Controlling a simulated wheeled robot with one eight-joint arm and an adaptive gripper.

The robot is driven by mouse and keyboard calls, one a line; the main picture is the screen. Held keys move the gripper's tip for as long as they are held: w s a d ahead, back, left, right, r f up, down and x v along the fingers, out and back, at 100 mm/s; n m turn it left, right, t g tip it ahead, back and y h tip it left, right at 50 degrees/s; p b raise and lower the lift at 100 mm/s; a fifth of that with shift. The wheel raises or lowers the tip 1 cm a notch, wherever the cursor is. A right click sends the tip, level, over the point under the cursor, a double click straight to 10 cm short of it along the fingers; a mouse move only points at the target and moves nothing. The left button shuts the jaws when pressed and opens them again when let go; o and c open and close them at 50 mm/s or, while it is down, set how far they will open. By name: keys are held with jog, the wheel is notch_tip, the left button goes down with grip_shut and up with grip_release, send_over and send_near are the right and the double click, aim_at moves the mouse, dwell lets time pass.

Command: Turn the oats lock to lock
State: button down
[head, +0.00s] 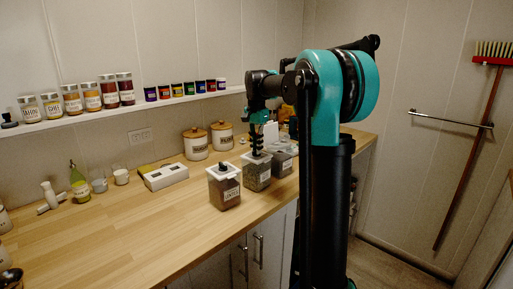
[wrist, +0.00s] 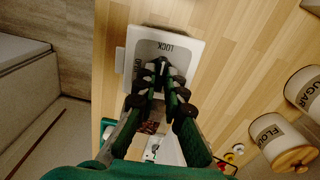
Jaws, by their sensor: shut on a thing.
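My gripper (head: 257,150) points down onto the white lid of the middle clear canister (head: 257,176) on the counter. I take this as the oats; its label is too small to read. In the wrist view, the square lid (wrist: 190,58) shows the word LOCK at its far edge and OPEN along its left side. My gripper (wrist: 163,84) is shut over the middle of the lid. The fingers hide most of what they hold, which seems to be the lid's dark knob.
A similar canister (head: 224,188) with a black knob stands at the front left, and another dark-filled one (head: 281,164) stands close on the right. Flour (head: 195,146) and sugar (head: 222,137) jars stand behind. The counter's left part (head: 120,235) is mostly clear.

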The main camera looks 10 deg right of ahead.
dwell(0.3)
jog(key=c, duration=1.6)
grip_release()
notch_tip(320, 180, up, 12)
